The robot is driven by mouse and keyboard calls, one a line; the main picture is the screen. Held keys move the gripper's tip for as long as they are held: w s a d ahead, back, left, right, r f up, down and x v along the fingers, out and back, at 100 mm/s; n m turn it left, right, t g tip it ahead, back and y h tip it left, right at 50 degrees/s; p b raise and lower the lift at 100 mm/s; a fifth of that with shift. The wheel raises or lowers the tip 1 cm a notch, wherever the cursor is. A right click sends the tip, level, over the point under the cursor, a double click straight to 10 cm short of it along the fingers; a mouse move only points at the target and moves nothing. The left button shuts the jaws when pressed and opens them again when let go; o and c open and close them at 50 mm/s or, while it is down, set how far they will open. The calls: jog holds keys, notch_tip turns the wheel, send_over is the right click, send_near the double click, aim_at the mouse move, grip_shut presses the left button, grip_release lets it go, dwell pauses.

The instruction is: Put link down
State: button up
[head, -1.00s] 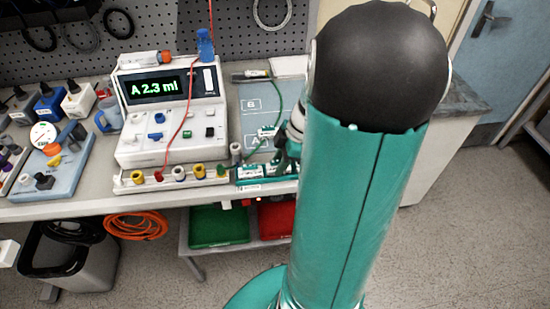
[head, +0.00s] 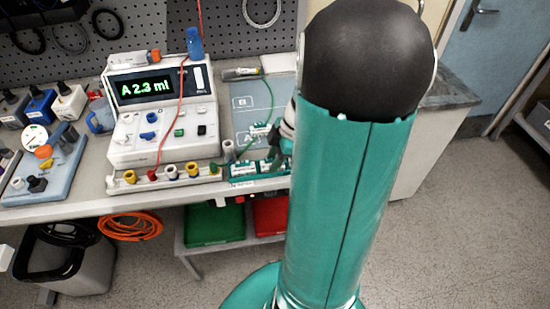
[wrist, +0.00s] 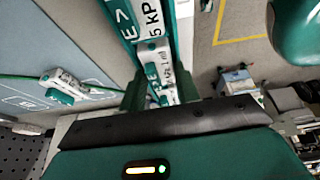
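A white and green labelled piece (wrist: 163,84), which I take to be the link, sits between the two fingers of my gripper (wrist: 160,95) in the wrist view; the fingers appear closed on its sides. Beyond it run larger green and white labelled parts (wrist: 153,35); whether they touch it I cannot tell. In the head view my gripper (head: 277,155) is at the bench front, mostly hidden by my arm. Green and white blocks (head: 243,170) lie beside it. A blue-grey mat (head: 240,103) with marked fields B and A lies behind them.
A red lead and a green cable (head: 270,98) run nearby. A white and green clip (wrist: 60,88) lies on the mat. Green and red bins (head: 213,225) are below.

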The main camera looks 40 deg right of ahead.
jog(key=shift+o, duration=0.2)
jog(key=shift+a+f, duration=0.15)
jog(key=shift+f, duration=0.4)
jog(key=shift+r, duration=0.25)
jog(key=w+v, duration=0.1)
jog(key=v, duration=1)
jog(key=s+a+r+m+t+h, duration=0.1)
jog(key=a+r+m, duration=0.1)
jog(key=a, duration=0.6)
jog(key=s+a+r+m+t+h, duration=0.1)
jog(key=a+r+m, duration=0.2)
jog(key=a, duration=0.6)
jog(key=s+a+r+m+h, duration=0.1)
jog(key=a+r+m, duration=0.2)
jog(key=a+m, duration=0.3)
jog(key=a, duration=0.3)
jog(key=shift+r+t+h, duration=0.15)
jog(key=shift+t+h, duration=0.25)
